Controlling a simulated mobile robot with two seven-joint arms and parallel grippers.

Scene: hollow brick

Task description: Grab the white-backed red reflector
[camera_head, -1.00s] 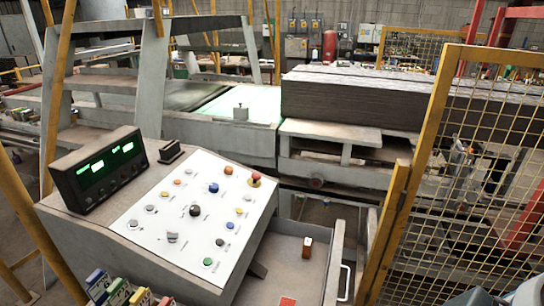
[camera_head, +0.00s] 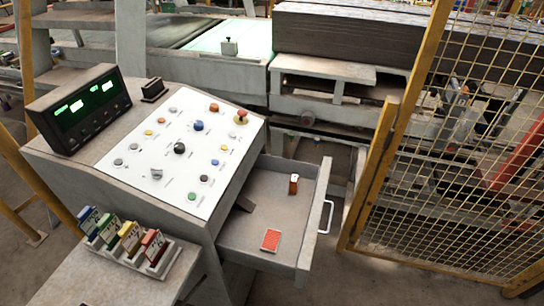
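A flat red rectangle with a thin pale edge (camera_head: 271,240) lies in the open drawer (camera_head: 255,215), near its front. It looks like the red reflector; its underside is hidden. A small upright orange-brown block with a white patch (camera_head: 293,184) stands farther back in the same drawer, near the right wall. Neither of my grippers is in view.
The drawer juts from the control console (camera_head: 130,200), with a pale handle (camera_head: 326,217) on its right. A rack of coloured cards (camera_head: 130,243) stands on a ledge at lower left. A yellow mesh fence (camera_head: 440,150) closes off the right side.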

